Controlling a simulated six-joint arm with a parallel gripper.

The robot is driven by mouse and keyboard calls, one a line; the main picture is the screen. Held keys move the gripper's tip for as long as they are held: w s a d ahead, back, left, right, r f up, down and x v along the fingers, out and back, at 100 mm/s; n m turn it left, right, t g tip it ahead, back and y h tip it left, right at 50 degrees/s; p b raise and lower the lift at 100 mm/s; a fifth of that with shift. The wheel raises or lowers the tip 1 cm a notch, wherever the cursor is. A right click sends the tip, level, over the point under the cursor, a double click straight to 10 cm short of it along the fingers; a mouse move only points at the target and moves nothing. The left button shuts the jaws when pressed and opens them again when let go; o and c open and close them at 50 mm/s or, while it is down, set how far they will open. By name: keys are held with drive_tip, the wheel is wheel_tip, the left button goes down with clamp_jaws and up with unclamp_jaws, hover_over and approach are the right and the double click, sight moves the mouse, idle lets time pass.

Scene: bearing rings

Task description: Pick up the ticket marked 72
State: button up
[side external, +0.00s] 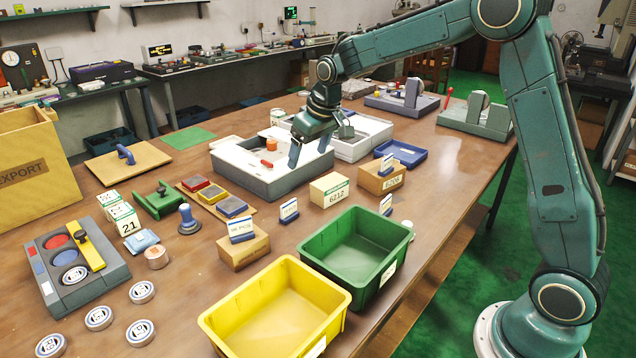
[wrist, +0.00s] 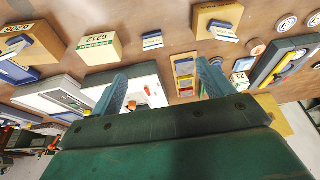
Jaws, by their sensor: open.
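Several white tickets with green tops stand in a row at the left of the table in the side external view. The front ticket (side external: 129,225) reads 21. The middle ticket (side external: 120,211) and the rear ticket (side external: 108,198) are partly covered, and I cannot read their numbers. I cannot make out a 72 on any of them. The 21 ticket also shows in the wrist view (wrist: 240,78), beside a finger. My gripper (side external: 320,143) is open and empty above the grey-white box, well to the right of the tickets. Its two fingers show in the wrist view (wrist: 163,84).
A grey-white box (side external: 240,165) with an orange knob lies under my gripper. A green stand (side external: 160,203), ink pads (side external: 212,195) and a blue stamp (side external: 188,222) stand between it and the tickets. Yellow (side external: 230,325) and green (side external: 320,245) bins line the front edge.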

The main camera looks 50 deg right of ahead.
approach(289, 202)
drive_tip(key=r, duration=0.1)
drive_tip(key=shift+s+a+g, duration=0.15)
drive_tip(key=shift+s+g, duration=0.05)
drive_tip(key=shift+g, duration=0.1)
drive_tip(key=x, duration=0.7)
drive_tip(key=shift+w+f, duration=0.15)
drive_tip(key=shift+f, duration=0.15)
drive_tip(key=shift+w+f, duration=0.15)
drive_tip(key=shift+f, duration=0.2)
drive_tip(key=shift+f, duration=0.1)
drive_tip(key=shift+x, duration=2.5)
drive_tip(key=shift+w, duration=0.15)
drive_tip(key=shift+c, duration=0.2)
drive_tip(key=c, duration=1.1)
